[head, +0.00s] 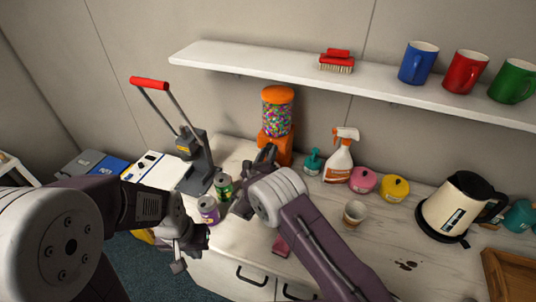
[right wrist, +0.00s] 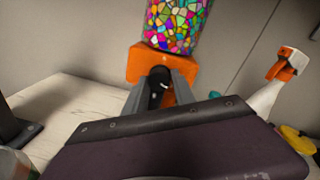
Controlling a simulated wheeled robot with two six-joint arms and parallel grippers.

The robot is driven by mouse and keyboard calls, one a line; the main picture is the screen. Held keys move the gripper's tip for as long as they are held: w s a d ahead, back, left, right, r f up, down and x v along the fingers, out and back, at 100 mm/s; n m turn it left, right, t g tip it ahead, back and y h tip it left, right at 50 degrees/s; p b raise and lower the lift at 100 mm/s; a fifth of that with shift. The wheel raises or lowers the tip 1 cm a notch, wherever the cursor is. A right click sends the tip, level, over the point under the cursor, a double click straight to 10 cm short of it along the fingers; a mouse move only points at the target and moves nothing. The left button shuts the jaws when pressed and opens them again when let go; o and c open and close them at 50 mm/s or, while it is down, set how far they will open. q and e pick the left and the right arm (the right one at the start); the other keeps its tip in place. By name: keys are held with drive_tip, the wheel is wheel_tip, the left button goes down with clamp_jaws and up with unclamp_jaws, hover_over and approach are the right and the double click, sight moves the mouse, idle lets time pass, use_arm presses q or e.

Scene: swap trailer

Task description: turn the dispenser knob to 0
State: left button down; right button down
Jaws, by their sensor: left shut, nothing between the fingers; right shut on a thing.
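The dispenser (head: 277,112) stands on the counter below the shelf, with an orange lid and base and a clear globe of coloured candy. Its orange base (right wrist: 140,62) and globe (right wrist: 174,22) show in the right wrist view. My right gripper (head: 267,155) is at the front of the base, shut on the dark knob (right wrist: 158,86), which sits between its fingers. The knob is mostly hidden by the gripper, and its setting cannot be read. My left gripper (head: 192,254) is shut and empty in front of the counter, low at the left.
A purple can (head: 208,209) and a green can (head: 223,186) stand left of my right gripper. A red-handled press (head: 192,160) is further left. A spray bottle (head: 339,158), jars, a cup (head: 354,214) and a kettle (head: 455,208) are to the right. The shelf (head: 290,66) overhangs behind.

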idle(0.4)
drive_tip(key=c, duration=1)
unclamp_jaws()
drive_tip(key=shift+c, duration=0.2)
drive_tip(key=b+v, duration=0.2)
drive_tip(key=v, duration=0.7)
